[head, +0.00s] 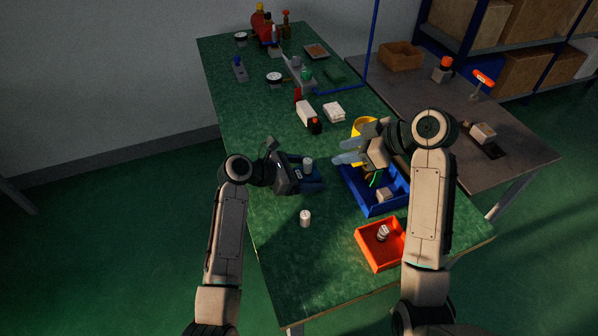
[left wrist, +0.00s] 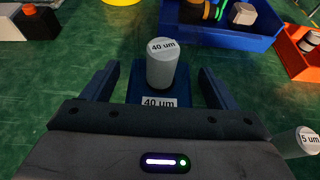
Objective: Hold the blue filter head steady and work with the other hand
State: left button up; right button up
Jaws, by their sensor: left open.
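The blue filter head (head: 312,187) stands on the green bench, with a grey cylinder (head: 308,164) upright on it. In the left wrist view the filter head (left wrist: 137,88) and its cylinder (left wrist: 160,66) both read "40 um". My left gripper (head: 302,176) is open, its fingers (left wrist: 158,68) on either side of the filter head with gaps visible. My right gripper (head: 340,152) is open and appears empty, fingers pointing left, above the blue tray's far left side. A loose pale cylinder (head: 305,218), marked "5 um" in the left wrist view (left wrist: 297,142), stands nearer the front.
The blue tray (head: 378,211) holds a pale block and green and dark items. An orange tray (head: 361,243) holds a cylinder. The bench's front left is clear.

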pick_arm(q)
jog(key=c, duration=1.2)
jog(key=o, duration=0.4)
jog(key=shift+c, duration=1.2)
jog(key=shift+f, duration=0.15)
jog(key=o, duration=0.7)
jog(key=shift+p, duration=0.3)
